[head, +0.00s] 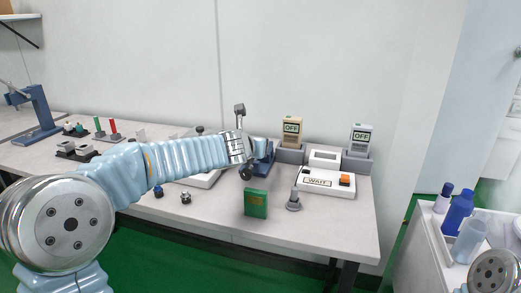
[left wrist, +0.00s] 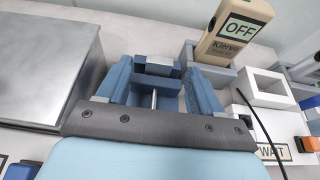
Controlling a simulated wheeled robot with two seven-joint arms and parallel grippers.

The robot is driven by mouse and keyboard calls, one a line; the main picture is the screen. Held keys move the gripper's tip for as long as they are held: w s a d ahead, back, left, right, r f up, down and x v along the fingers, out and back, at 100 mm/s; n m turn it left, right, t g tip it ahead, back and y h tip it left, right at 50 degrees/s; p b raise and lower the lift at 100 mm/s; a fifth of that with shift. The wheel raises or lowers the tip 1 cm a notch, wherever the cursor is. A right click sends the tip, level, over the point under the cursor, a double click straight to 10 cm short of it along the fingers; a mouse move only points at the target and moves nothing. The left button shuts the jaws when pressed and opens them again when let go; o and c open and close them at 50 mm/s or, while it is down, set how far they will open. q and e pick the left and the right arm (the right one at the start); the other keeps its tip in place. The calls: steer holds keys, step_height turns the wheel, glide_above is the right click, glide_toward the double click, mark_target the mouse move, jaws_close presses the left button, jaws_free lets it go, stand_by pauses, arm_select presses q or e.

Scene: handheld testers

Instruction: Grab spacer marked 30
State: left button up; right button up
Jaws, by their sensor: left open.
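No readable "30" shows on any part in these frames, so I cannot tell which thing is the spacer. A green block (head: 256,204) with a small orange marking stands near the front edge of the table; the marking is too small to read. My left gripper (head: 250,158) reaches over the table, behind and above the green block, beside a dark blue stand (head: 265,162). In the left wrist view the left gripper (left wrist: 157,76) is open, with blue parts and a metal pin between its fingers. My right gripper is out of view.
Two testers reading OFF, one beige (head: 291,131) and one grey (head: 361,138), stand in grey holders at the back. A white WAIT box (head: 326,178) with an orange button sits before them. A grey peg (head: 293,199) and small dark knob (head: 185,197) stand near the front.

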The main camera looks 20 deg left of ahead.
arm_select(q)
steer(key=shift+x, duration=1.15)
steer(key=shift+c, duration=0.2)
steer(key=shift+r, duration=0.1)
steer(key=c, duration=1.1)
